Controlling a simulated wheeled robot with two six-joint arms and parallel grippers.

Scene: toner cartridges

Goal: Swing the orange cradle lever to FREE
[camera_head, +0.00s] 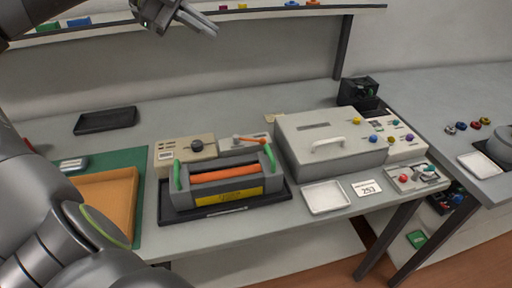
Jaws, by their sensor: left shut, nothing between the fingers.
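The orange lever (251,140) lies roughly level on a beige panel just behind the grey cradle (224,190). A pale knob shows at its left end; its markings are too small to read. The cradle stands in a black tray and has green handles at both ends, an orange roller (222,173) across it and a yellow label in front. My left gripper (207,25) is at the top of the view, high above the bench, well apart from the lever and shut on nothing. My right gripper is not in view.
Right of the lever stands a large grey box (300,130) with a white handle. A white tray (325,196) and a card reading 253 (367,189) lie in front. An orange tray (105,198) is on the left. A shelf (270,15) spans the top.

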